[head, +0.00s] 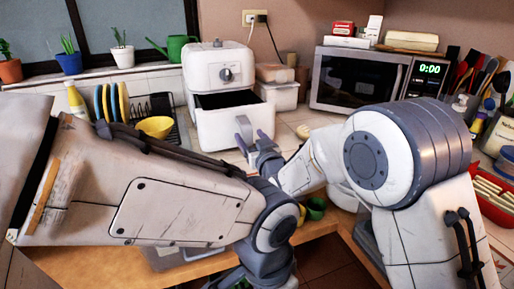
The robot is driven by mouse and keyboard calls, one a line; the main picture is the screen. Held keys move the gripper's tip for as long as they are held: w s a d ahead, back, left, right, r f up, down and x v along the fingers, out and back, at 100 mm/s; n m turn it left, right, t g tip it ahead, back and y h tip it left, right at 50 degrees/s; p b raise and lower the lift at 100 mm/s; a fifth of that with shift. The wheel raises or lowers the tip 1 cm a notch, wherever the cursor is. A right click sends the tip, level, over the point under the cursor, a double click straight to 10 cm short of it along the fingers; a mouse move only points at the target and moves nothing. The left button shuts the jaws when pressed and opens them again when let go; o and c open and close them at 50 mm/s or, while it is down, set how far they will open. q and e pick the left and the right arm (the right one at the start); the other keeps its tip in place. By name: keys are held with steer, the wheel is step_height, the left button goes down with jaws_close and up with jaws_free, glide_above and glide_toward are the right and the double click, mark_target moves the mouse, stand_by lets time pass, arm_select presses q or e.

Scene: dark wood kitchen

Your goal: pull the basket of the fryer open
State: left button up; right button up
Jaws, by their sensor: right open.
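The white fryer (212,66) stands on the counter against the back wall, with a round dial on its upper front. Its basket (215,130) is pulled out toward me, and the dark inside shows above the basket's white front. My right gripper (254,133) is open at the right part of the basket front, with its two bluish fingers apart. The basket's handle is hard to make out, and I cannot tell whether the fingers touch it. My left arm crosses the lower left, bending down at its joint; its fingers do not show.
A microwave (358,79) stands to the right of the fryer, and stacked containers (279,88) sit between them. A yellow bowl (155,127) and a dish rack (163,105) are to the left. A green cup (316,208) is near the counter's front edge.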

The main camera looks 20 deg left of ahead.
steer(key=v, duration=0.7)
steer(key=shift+b, duration=0.4)
steer(key=s+d+f+g+h, duration=0.3)
steer(key=s+d+g, duration=0.3)
steer(key=s, duration=0.5)
steer(key=s+d+f+g+h, duration=0.35)
steer(key=s+d, duration=0.35)
steer(key=s, duration=0.3)
steer(key=s+d+f+g+h, duration=0.4)
steer(key=s+d, duration=0.3)
steer(key=s, duration=0.4)
step_height(320, 180, up, 14)
steer(key=g+p, duration=0.1)
steer(key=p, duration=1.2)
steer(key=shift+d+f+y, duration=0.2)
steer(key=shift+y, duration=0.25)
